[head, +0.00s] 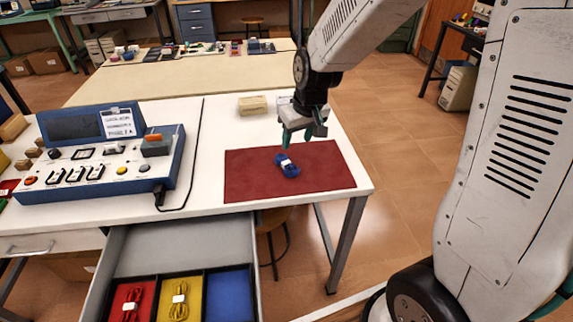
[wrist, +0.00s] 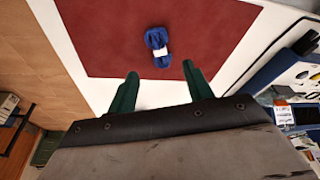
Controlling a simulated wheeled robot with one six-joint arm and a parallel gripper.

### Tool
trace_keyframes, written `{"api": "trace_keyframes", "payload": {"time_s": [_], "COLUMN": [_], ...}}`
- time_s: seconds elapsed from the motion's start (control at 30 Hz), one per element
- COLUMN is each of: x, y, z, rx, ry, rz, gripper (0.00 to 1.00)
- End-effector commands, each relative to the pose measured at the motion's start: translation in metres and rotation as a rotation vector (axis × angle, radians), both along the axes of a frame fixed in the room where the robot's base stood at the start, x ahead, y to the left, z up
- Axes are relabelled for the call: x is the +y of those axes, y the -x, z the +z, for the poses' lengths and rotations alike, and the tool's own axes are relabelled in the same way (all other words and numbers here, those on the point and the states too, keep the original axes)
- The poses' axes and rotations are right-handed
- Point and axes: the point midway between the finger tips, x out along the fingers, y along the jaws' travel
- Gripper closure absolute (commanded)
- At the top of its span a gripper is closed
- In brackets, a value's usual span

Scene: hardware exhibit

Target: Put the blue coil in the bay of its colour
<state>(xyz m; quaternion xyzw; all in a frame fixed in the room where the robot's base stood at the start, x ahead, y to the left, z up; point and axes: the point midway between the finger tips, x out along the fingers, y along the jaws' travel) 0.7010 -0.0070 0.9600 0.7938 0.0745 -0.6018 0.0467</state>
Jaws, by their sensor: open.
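The blue coil (head: 286,165), with a white band around its middle, lies on the dark red mat (head: 244,182) on the white table. In the wrist view the coil (wrist: 157,42) lies beyond my fingertips, roughly centred between them. My gripper (head: 298,134) is open and empty, apart from the coil, above the far part of the mat. Its two green fingers also show in the wrist view (wrist: 160,76). The open drawer below the table has a blue bay (head: 230,296), which is empty. The yellow bay holds a yellow coil (head: 180,299) and the red bay holds a red coil (head: 131,304).
A blue-sided control console (head: 100,155) with a cable stands on the left of the table. A pale block (head: 252,105) sits behind the mat. The drawer (head: 185,250) juts out from the table front. The white tabletop between console and mat is mostly clear.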

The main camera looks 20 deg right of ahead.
Motion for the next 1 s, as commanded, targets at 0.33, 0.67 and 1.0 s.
{"api": "trace_keyframes", "payload": {"time_s": [0.33, 0.67, 1.0], "x": [0.004, 0.006, 0.009], "y": [-0.039, -0.048, -0.058], "z": [-0.055, -0.092, -0.123], "rx": [-0.027, -0.025, -0.028], "ry": [0.01, 0.01, 0.011], "rz": [0.022, 0.022, 0.022], "gripper": [0.49, 0.49, 0.49]}}
